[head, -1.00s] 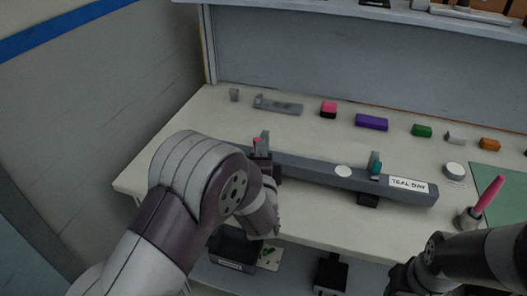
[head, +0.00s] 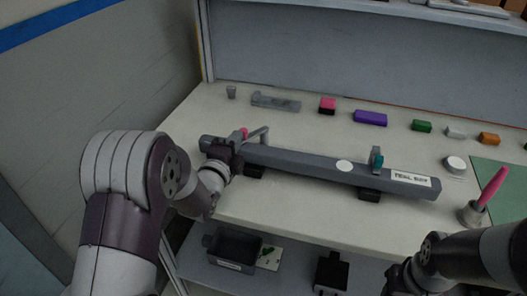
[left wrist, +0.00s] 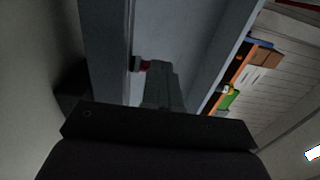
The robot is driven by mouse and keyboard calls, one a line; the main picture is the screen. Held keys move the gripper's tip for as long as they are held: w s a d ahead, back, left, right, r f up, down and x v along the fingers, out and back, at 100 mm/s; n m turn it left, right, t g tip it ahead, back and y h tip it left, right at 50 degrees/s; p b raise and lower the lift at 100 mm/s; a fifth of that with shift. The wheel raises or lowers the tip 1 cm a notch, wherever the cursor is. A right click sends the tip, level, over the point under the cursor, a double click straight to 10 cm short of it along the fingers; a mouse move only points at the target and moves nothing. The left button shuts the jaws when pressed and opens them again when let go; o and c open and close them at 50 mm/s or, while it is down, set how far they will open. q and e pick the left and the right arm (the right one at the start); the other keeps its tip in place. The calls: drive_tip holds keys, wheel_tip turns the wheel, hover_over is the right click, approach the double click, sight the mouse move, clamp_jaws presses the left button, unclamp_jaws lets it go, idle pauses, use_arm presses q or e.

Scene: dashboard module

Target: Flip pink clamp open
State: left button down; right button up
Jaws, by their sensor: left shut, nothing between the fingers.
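The pink clamp (head: 244,132) is at the left end of the long grey bar. Its grey lever (head: 260,133) slants out to the right above the bar. My left gripper (head: 232,143) is at the clamp, shut and empty; its wrist hides the clamp's lower part. In the left wrist view a small pink part (left wrist: 146,65) shows just ahead of the dark gripper body; whether the gripper touches it cannot be told. A teal clamp (head: 377,159) stands upright near the bar's right end. My right gripper (head: 396,278) is at the lower right, its fingers unclear.
The grey bar (head: 310,166) rests on dark supports on the pale table (head: 300,215). Several coloured blocks, including a purple block (head: 370,118), line the back. A holder with a pink-handled tool (head: 491,188) stands at right. A dark bin (head: 233,247) sits below the front edge.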

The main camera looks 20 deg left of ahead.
use_arm(q)
drive_tip(key=shift+w+a+f+h+b, duration=0.15)
drive_tip(key=shift+w+a+b, duration=0.1)
drive_tip(key=shift+a+b, duration=0.15)
drive_tip(key=shift+w+a+f+h+b, duration=0.15)
drive_tip(key=shift+w+a+b, duration=0.1)
drive_tip(key=shift+a, duration=0.25)
drive_tip(key=shift+w+a+m+h+b, duration=0.25)
drive_tip(key=shift+a+m+h+b, duration=0.1)
drive_tip(key=shift+m+h, duration=0.4)
drive_tip(key=shift+w+a+r+b, duration=0.1)
drive_tip(key=shift+w+a+b, duration=0.6)
drive_tip(key=shift+w+b, duration=0.3)
drive_tip(key=shift+w+a+r+b, duration=0.15)
drive_tip(key=shift+w+a+b, duration=0.25)
drive_tip(key=shift+w+b, duration=0.25)
drive_tip(key=shift+w, duration=0.1)
